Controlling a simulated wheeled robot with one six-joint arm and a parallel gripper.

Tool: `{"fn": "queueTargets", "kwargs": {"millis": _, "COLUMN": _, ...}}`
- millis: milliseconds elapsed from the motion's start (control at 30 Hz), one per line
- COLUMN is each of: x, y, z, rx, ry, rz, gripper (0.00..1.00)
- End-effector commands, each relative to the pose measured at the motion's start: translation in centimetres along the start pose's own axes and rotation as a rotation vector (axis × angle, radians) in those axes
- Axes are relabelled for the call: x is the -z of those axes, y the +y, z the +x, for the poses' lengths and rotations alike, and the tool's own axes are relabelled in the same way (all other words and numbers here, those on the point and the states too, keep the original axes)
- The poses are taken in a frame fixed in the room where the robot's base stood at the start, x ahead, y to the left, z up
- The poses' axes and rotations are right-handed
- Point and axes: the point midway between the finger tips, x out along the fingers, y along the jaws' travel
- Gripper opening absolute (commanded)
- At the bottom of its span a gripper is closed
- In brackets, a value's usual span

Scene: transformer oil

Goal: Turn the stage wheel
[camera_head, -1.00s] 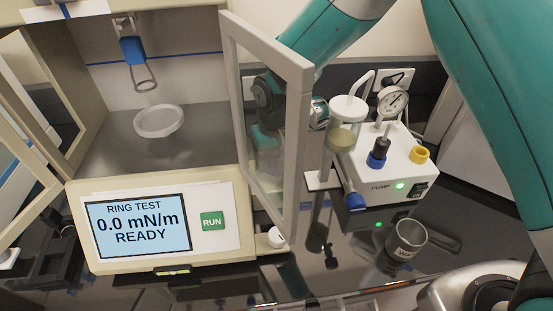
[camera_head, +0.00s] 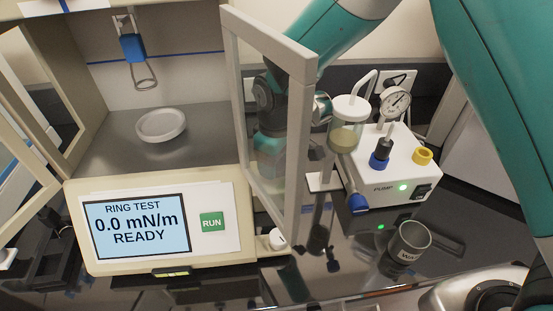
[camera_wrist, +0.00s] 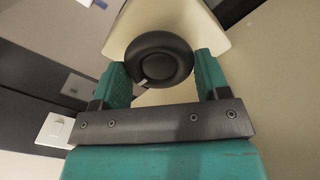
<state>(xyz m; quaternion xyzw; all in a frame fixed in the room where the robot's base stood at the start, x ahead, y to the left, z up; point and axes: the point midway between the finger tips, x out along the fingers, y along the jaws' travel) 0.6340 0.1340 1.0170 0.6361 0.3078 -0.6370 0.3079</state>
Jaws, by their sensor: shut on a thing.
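The stage wheel (camera_wrist: 162,58), a round black knob with a small white mark, fills the top middle of the wrist view. It sticks out from a beige housing. My gripper (camera_wrist: 162,66) is shut on it, one teal finger on each side. In the head view my gripper (camera_head: 268,150) is seen through the open glass door, beside the ring test instrument (camera_head: 160,260), and the wheel is hidden there. A white round dish (camera_head: 161,124) sits inside the chamber, below a wire ring (camera_head: 144,76) on a blue holder. A gap shows between ring and dish.
The instrument's screen (camera_head: 137,226) reads 0.0 mN/m READY, beside a green RUN button (camera_head: 212,222). The open glass door (camera_head: 292,140) stands close to my arm. A white pump (camera_head: 390,178) with jar and gauge is to the right.

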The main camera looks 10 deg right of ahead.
Motion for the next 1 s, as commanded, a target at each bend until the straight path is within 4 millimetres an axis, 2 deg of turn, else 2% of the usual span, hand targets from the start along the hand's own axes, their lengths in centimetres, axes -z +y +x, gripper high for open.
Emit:
{"fn": "queueTargets", "kwargs": {"millis": 467, "x": 0.16, "y": 0.07, "z": -0.21, "rx": -0.002, "ry": 0.006, "rz": -0.014, "gripper": 0.45}}
{"fn": "queueTargets", "kwargs": {"millis": 500, "x": 0.16, "y": 0.07, "z": -0.21, "rx": -0.002, "ry": 0.006, "rz": -0.014, "gripper": 0.73}}
{"fn": "queueTargets", "kwargs": {"millis": 600, "x": 0.14, "y": 0.06, "z": -0.18, "rx": -0.002, "ry": 0.005, "rz": -0.014, "gripper": 0.94}}
{"fn": "queueTargets", "kwargs": {"millis": 867, "x": 0.07, "y": 0.02, "z": -0.11, "rx": -0.001, "ry": 0.002, "rz": -0.014, "gripper": 0.94}}
{"fn": "queueTargets", "kwargs": {"millis": 1000, "x": 0.11, "y": 0.03, "z": -0.87, "rx": -0.001, "ry": 0.003, "rz": -0.014, "gripper": 0.94}}
